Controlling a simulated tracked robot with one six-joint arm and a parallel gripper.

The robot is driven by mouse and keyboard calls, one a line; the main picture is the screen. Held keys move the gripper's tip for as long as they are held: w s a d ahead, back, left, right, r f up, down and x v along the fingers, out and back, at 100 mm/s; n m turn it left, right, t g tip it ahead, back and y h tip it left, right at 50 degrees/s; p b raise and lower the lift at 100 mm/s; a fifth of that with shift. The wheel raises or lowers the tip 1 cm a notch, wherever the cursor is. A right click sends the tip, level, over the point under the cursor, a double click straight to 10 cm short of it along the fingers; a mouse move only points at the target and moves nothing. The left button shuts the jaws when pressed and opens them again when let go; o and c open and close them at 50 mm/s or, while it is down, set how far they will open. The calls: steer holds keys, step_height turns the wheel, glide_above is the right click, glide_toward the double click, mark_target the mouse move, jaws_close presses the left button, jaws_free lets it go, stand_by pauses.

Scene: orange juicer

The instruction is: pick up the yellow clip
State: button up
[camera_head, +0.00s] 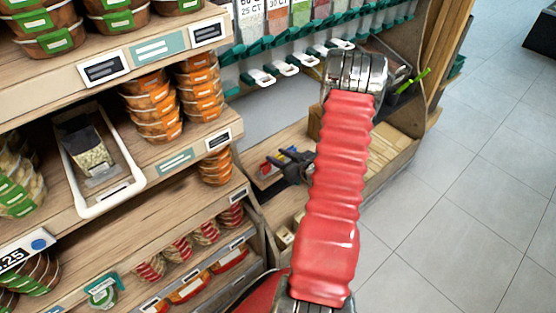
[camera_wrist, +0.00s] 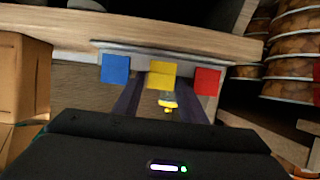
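The yellow clip (camera_wrist: 164,70) shows in the wrist view as a yellow square on a pale strip under a wooden shelf edge. A small yellow piece hangs just below it. A blue clip (camera_wrist: 115,69) is to its left and a red clip (camera_wrist: 207,81) to its right. My gripper (camera_wrist: 160,97) is open, its two dark fingers pointing toward the strip on either side of the yellow clip's line. I cannot tell whether they touch anything. In the head view my gripper (camera_head: 284,160) is in front of the lower shelf, partly hidden by my red arm.
Cardboard boxes (camera_wrist: 25,75) stand at the left in the wrist view, and stacked orange tubs (camera_wrist: 290,50) at the right. In the head view, shelves with tubs (camera_head: 155,105) fill the left. The tiled floor (camera_head: 470,200) at the right is clear.

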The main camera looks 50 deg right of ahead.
mark_target(279, 156)
steer(key=shift+c, duration=0.7)
steer(key=c, duration=0.7)
steer(key=shift+o, duration=0.2)
steer(key=shift+r, duration=0.1)
steer(key=shift+r, duration=4.95)
steer(key=shift+s, duration=0.1)
